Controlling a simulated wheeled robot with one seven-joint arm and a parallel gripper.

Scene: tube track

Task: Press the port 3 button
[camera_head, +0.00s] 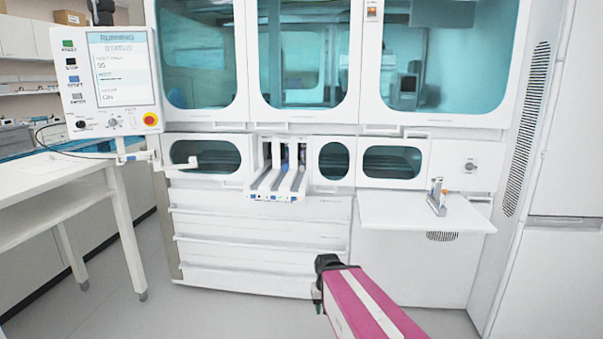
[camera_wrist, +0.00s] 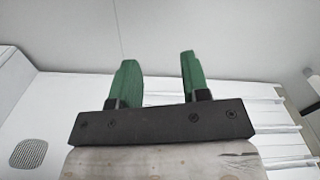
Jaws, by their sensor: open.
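The tube track (camera_head: 277,180) sticks out of the middle of the large white machine, with three parallel lanes. Small blue port buttons (camera_head: 272,198) line its front edge; they are too small to tell which is port 3. My gripper (camera_head: 318,289) is low in front of the machine, below and to the right of the track, and well apart from it. In the wrist view my gripper's two green fingers (camera_wrist: 157,80) are apart with nothing between them. The track's buttons are not clear in the wrist view.
A white shelf (camera_head: 405,215) juts out at the right, holding a small rack (camera_head: 437,197) with tubes. A control panel (camera_head: 108,80) with a screen hangs at the left above a white table (camera_head: 45,175). The floor (camera_head: 220,300) before the machine is clear.

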